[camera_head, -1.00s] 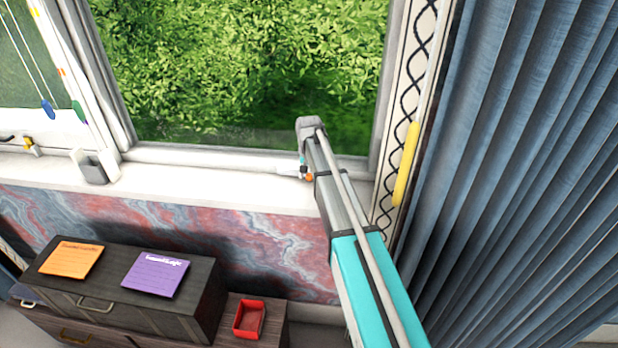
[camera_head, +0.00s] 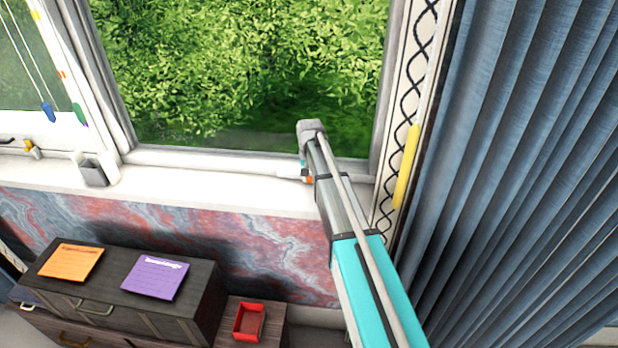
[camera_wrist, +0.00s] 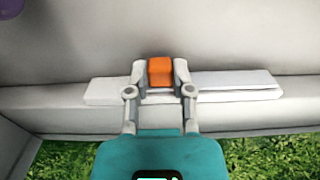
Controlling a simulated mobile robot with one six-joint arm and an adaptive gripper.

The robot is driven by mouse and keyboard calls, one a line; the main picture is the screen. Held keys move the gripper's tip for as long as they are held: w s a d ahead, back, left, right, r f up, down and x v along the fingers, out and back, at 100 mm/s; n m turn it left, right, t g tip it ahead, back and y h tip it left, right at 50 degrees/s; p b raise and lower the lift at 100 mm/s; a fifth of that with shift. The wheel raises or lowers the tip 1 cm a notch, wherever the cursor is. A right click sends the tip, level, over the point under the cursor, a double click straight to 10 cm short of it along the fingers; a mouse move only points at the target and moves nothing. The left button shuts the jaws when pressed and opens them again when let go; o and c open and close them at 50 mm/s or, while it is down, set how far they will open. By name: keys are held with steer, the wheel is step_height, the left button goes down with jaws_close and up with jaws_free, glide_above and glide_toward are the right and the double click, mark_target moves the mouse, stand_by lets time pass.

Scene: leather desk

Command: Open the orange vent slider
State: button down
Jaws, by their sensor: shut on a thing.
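The orange vent slider (camera_wrist: 160,72) is a small orange block on a long white vent strip (camera_wrist: 235,84) along the window frame in the wrist view. My gripper (camera_wrist: 160,78) has one finger on each side of the slider and is shut on it. The slider sits left of the strip's middle in that view. In the head view, a small orange spot of the slider (camera_head: 308,180) shows just left of my arm, at the bottom of the window. My arm hides most of the gripper and part of the vent there.
A blue curtain (camera_head: 520,170) hangs at the right, with a yellow handle (camera_head: 406,165) beside it. A white sill (camera_head: 200,187) runs below the window. A dark cabinet with an orange note (camera_head: 70,262) and a purple note (camera_head: 155,277) stands lower left, near a red tray (camera_head: 249,334).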

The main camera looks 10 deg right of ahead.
steer(key=d, duration=0.1)
steer(key=s+d, duration=0.1)
steer(key=d, duration=0.3)
steer(key=shift+s+d, duration=0.15)
steer(key=shift+s, duration=0.2)
steer(key=shift+c, duration=2.4)
jaws_free()
